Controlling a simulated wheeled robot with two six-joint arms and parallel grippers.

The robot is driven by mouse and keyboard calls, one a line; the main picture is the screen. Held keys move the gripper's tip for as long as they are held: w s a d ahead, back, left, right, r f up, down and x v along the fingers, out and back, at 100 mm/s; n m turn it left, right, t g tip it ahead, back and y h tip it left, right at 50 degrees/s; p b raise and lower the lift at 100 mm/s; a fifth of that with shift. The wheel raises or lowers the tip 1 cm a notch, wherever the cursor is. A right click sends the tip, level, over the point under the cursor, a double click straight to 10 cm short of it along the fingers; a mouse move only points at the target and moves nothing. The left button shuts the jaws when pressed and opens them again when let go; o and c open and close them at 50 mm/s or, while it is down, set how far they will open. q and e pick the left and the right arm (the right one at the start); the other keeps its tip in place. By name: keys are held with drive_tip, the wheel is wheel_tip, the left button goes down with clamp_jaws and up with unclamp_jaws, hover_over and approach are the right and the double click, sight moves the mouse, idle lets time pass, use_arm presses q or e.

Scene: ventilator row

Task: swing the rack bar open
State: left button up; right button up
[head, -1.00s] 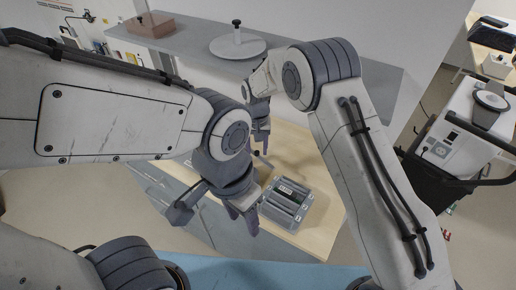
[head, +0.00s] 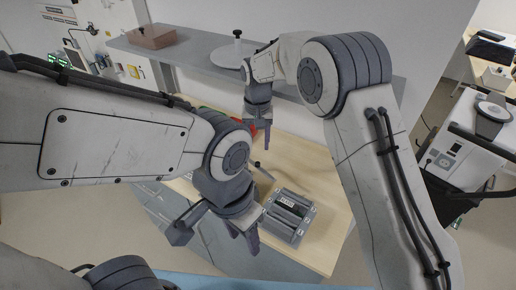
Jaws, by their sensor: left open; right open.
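A grey rack (head: 289,216) with dark bars and a small label lies on the wooden tabletop. A thin rod with a black knob (head: 257,164) stands just behind it; I cannot tell whether this rod is the rack bar. My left gripper (head: 247,238) is open, pointing down at the rack's left side, and hides part of that side. I cannot tell whether it touches. My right gripper (head: 257,138) is open and empty, farther back, above the back part of the table and behind the rod. Its fingers are partly seen edge-on.
A red object (head: 247,128) shows behind my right gripper. A grey shelf (head: 200,60) on the wall holds a brown box (head: 152,37) and a round plate with a knobbed post (head: 238,52). A white machine on a cart (head: 462,145) stands at right. The tabletop (head: 325,190) right of the rack is bare.

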sight(258, 165)
drive_tip(key=c, duration=0.7)
drive_tip(key=shift+s+a+f+n, duration=0.1)
drive_tip(key=shift+s+a+n, duration=0.15)
drive_tip(key=shift+n, duration=0.35)
clamp_jaws()
drive_tip(key=s+a+n+t+h+b, duration=0.2)
drive_tip(key=s+a+n+b, duration=0.15)
drive_tip(key=n, duration=0.95)
drive_tip(key=s+a+n+t+h+b, duration=0.1)
drive_tip(key=s+a+n+b, duration=0.3)
drive_tip(key=n, duration=0.9)
drive_tip(key=w+d+f+p, duration=0.4)
drive_tip(key=d+f, duration=0.3)
drive_tip(key=f, duration=0.1)
drive_tip(key=shift+w+f+p, duration=0.3)
drive_tip(key=shift+w+p, duration=0.05)
drive_tip(key=shift+p, duration=0.05)
